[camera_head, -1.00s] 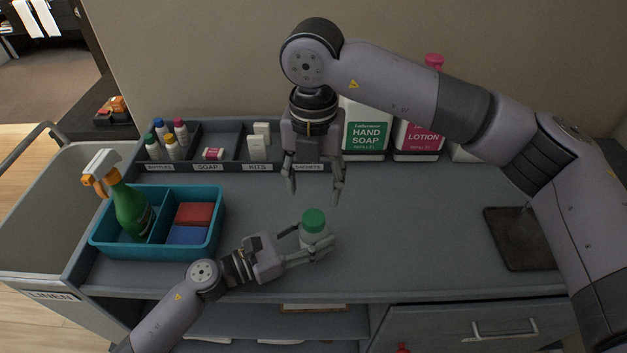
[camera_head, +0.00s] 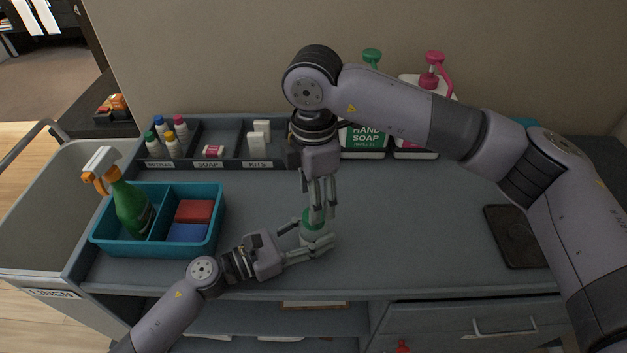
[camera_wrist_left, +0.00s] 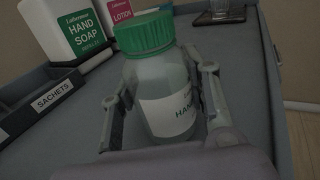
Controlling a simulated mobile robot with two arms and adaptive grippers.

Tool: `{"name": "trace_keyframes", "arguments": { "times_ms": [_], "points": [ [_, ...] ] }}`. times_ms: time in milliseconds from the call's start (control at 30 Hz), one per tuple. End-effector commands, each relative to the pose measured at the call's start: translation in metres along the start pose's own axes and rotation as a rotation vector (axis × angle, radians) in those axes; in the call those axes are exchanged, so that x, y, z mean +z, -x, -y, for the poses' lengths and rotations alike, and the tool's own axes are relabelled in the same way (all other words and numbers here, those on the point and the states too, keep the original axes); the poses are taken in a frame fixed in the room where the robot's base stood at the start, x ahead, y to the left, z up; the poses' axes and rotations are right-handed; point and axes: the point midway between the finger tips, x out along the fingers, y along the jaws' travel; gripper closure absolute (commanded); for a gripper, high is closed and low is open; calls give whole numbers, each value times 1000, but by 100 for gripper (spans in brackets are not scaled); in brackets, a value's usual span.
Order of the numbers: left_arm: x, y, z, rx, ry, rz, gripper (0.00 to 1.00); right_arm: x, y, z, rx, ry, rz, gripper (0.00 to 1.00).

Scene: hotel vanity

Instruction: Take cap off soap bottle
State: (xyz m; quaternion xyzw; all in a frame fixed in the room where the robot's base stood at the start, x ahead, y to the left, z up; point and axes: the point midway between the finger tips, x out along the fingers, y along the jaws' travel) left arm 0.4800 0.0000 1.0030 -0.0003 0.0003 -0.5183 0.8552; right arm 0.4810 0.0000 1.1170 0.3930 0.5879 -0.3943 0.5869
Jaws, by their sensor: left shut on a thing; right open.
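The soap bottle (camera_wrist_left: 165,95) is a clear bottle with a white label, upright on the counter; it also shows in the head view (camera_head: 309,236). Its green cap (camera_wrist_left: 145,33) sits on the bottle's top. My left gripper (camera_head: 318,246) is shut on the bottle's body, one finger on each side, as the left wrist view shows. My right gripper (camera_head: 319,213) points down from above, its fingertips at the green cap and partly covering it in the head view. It is open; I cannot tell whether its fingers touch the cap.
A teal caddy (camera_head: 158,250) with a green spray bottle (camera_head: 131,208) stands at the left. A divided organizer (camera_head: 220,164) and large pump bottles of hand soap (camera_head: 364,139) and lotion (camera_head: 413,146) line the back. A dark tray (camera_head: 513,238) lies at the right.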

Motion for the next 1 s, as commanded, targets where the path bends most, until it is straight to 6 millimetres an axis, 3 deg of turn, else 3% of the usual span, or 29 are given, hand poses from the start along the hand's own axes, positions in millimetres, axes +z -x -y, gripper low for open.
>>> {"name": "trace_keyframes", "arguments": {
  "times_ms": [100,300,667,1000],
  "points": [
    [0,0,0,0,0,0,100,0,-19,1,-3,1,0,49],
    [0,0,0,0,0,0,100,0,-39,0,-1,2,0,49],
    [0,0,0,0,0,0,100,0,-44,0,0,2,1,49],
    [0,0,0,0,0,0,100,0,-43,0,0,2,1,72]
  ]
}}
